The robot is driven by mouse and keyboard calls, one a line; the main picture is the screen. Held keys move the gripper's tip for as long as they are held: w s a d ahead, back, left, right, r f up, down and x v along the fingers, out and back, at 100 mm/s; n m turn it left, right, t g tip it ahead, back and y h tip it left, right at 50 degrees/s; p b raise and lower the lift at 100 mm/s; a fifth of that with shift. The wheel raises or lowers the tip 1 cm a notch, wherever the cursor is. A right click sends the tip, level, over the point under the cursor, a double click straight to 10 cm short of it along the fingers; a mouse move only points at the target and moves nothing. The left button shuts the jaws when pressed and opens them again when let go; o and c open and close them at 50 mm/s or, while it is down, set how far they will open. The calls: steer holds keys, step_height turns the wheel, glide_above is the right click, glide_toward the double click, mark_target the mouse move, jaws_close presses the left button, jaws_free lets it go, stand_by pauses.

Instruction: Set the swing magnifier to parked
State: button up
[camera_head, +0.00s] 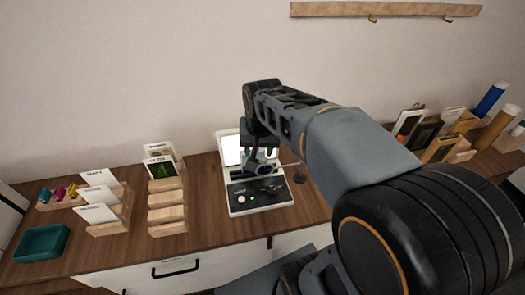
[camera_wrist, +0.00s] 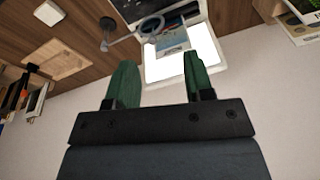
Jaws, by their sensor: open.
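The swing magnifier shows in the wrist view as a round lens ring (camera_wrist: 150,27) on a thin arm from a dark post at its left. The ring lies at the near-left edge of a white device with a lit panel (camera_wrist: 180,64). In the head view the dark post (camera_head: 299,178) stands just right of the device (camera_head: 272,208); my gripper hides most of the lens. My gripper (camera_wrist: 158,62) is open and empty, its green fingers apart in front of the lit panel. In the head view my gripper (camera_head: 258,166) hangs over the device, partly hidden by its own links.
Wooden card racks (camera_head: 168,211) and a teal tray (camera_head: 41,243) stand on the left of the wooden counter (camera_head: 208,205). Another rack (camera_head: 460,150) and rolled tubes (camera_head: 490,100) stand at the right. A hook rail (camera_head: 385,10) is on the wall.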

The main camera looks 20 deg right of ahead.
mark_target(265, 159)
steer(key=w+d+f+m+g, duration=0.25)
steer(key=w+d+m, duration=0.4)
steer(key=w, duration=0.35)
steer(key=f+p, duration=0.1)
steer(key=f, duration=0.5)
steer(key=f+p, duration=0.1)
steer(key=f, duration=0.5)
steer(key=shift+w+d+f, duration=0.15)
steer(key=shift+d, duration=0.05)
steer(key=shift+f, duration=0.85)
jaws_close()
